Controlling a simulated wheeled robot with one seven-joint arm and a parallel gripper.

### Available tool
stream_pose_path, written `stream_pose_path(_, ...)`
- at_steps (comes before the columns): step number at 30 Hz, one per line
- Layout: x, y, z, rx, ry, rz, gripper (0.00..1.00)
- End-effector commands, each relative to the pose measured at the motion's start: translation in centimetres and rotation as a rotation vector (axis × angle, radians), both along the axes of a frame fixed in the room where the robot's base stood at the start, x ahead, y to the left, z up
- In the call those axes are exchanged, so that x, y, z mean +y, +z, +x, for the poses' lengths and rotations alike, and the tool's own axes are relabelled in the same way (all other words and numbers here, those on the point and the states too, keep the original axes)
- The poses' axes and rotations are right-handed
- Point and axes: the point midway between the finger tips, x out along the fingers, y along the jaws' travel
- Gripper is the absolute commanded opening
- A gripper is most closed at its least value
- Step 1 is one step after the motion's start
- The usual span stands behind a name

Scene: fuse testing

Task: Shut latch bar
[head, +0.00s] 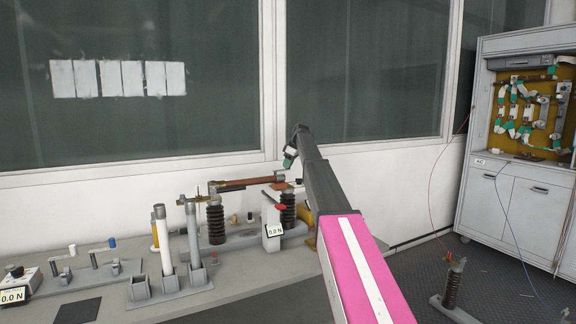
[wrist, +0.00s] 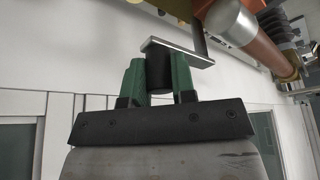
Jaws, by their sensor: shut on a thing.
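In the wrist view, my gripper (wrist: 158,78) has its two green fingers closed around a dark round grip. The grip sits against a flat grey bar (wrist: 185,53), which looks like the latch bar. In the head view, my gripper (head: 290,157) is just above the right end of the brown fuse tube (head: 250,182); the bar is too small to make out there. The tube lies across two dark ribbed insulators, the left one (head: 216,223) and the right one (head: 288,210). Its metal-capped end shows beside the bar in the wrist view (wrist: 238,22). I cannot tell whether bar and tube touch.
A white stand with a 0.0 N display (head: 274,230) and red lever is in front of the tube. Upright tubes (head: 163,240) stand in grey holders at left. A dark pad (head: 78,311) lies on the bench. A white cabinet (head: 510,205) stands at right.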

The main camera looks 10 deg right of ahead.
Motion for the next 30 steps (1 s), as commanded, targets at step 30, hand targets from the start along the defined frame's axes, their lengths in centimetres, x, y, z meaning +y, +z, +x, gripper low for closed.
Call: stream_pose_path(30,0.4,0.0,-5.5,0.000,-0.749,0.000,0.00)
